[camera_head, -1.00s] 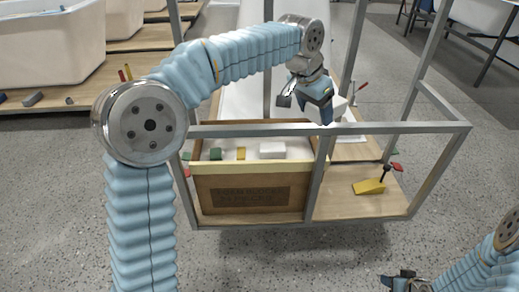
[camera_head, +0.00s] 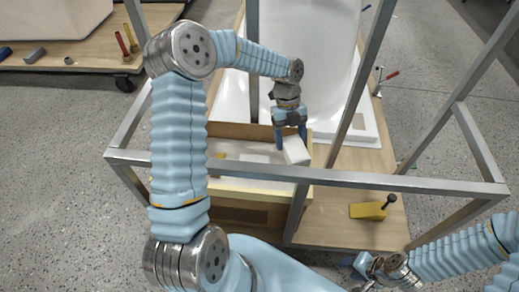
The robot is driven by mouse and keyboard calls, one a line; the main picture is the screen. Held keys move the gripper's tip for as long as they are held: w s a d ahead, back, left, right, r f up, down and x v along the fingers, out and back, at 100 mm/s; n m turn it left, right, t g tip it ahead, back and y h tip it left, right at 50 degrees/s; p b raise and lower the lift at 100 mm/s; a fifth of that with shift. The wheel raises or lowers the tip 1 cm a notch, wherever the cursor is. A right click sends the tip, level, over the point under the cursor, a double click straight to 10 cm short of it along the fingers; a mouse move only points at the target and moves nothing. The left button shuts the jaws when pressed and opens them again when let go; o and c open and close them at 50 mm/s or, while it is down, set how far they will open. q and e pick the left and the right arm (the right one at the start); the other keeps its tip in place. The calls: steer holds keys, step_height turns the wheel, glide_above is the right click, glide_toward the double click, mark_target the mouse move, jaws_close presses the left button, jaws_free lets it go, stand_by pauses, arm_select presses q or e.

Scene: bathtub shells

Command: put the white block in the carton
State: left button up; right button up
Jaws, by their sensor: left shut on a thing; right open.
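My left gripper (camera_head: 290,137) is shut on a white block (camera_head: 297,151). It holds the block tilted at the right end of the carton, and I cannot tell how far above the rim it is. The carton (camera_head: 262,190) is an open box with pale edges behind the metal rail. My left arm hides its left part. Another white block (camera_head: 254,158) lies inside it, with a bit of yellow beside my arm. My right gripper (camera_head: 368,264) is open and empty at the lower right, in front of the frame.
A metal frame (camera_head: 400,183) surrounds the carton, its front rail crossing before it. A yellow wedge-shaped tool (camera_head: 368,210) with a dark knob lies on the wooden board (camera_head: 340,228). A white tub shell (camera_head: 310,45) stands behind. A red-handled clamp (camera_head: 388,77) is at the right.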

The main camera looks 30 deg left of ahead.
mark_target(288, 149)
arm_select(q)
step_height(288, 149, down, 5)
steer(key=shift+f, duration=0.1)
steer(key=c, duration=0.4)
step_height(288, 149, down, 4)
steer(key=shift+f, duration=0.25)
steer(key=shift+c, duration=0.2)
steer(key=o, duration=1.5)
steer(key=shift+o, duration=0.2)
steer(key=shift+r, duration=0.1)
steer(key=v, duration=0.7)
steer(key=shift+r, duration=0.2)
steer(key=shift+a, duration=0.1)
